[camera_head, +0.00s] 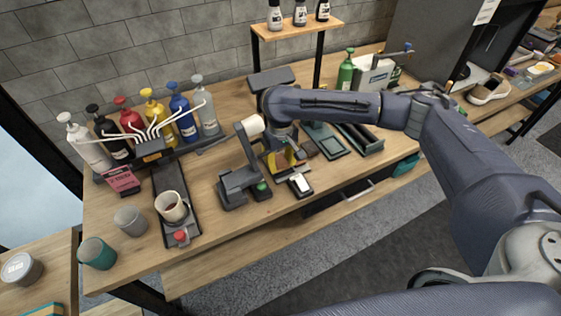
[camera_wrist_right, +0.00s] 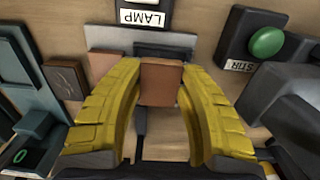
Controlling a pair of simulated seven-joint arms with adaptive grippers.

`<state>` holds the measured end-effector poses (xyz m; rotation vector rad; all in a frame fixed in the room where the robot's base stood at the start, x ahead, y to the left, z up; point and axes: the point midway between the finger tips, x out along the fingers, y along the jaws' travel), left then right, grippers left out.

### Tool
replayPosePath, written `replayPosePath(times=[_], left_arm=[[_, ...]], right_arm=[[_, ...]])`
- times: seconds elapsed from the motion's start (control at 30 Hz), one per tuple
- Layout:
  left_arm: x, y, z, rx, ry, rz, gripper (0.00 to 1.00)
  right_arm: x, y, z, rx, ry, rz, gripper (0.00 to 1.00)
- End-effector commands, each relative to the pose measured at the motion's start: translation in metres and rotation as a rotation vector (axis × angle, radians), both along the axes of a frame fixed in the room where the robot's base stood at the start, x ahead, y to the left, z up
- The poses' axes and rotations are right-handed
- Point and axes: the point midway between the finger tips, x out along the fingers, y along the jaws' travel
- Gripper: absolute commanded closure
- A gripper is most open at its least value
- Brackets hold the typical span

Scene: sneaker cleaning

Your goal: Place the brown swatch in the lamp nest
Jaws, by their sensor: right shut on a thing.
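My right gripper (camera_head: 287,161) is over the middle of the bench in the head view. In the right wrist view its yellow fingers (camera_wrist_right: 160,85) are shut on the brown swatch (camera_wrist_right: 160,82), a small flat brown piece held between the tips. I cannot pick out the swatch in the head view. A black unit with a white "LAMP" label (camera_wrist_right: 143,17) lies just beyond the fingertips in the wrist view; it appears as a small black and white block (camera_head: 300,185) in the head view. A grey plate behind the swatch is partly hidden by it. My left gripper is not in view.
A stirrer stand (camera_head: 240,180) with a green button (camera_wrist_right: 267,41) is close beside the gripper. Green trays (camera_head: 327,141) lie on its other side. A cup (camera_head: 171,207) and several pump bottles (camera_head: 184,119) stand at left. Bare wood shows at the bench's front.

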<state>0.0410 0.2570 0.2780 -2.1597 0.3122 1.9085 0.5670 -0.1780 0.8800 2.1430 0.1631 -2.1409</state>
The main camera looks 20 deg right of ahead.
Motion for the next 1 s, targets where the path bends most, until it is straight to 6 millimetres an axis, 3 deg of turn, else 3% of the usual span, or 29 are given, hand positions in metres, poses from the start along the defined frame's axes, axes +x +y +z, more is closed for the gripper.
replayPosePath(times=[0.73,0.9,1.0], left_arm=[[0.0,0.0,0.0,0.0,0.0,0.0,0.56],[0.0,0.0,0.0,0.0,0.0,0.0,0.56],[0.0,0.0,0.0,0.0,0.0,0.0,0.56]], right_arm=[[-0.002,0.0,-0.016,-0.003,0.005,0.0,0.81],[-0.003,-0.001,-0.021,-0.005,0.007,-0.001,0.98],[-0.002,-0.001,-0.022,-0.005,0.007,-0.001,1.0]])
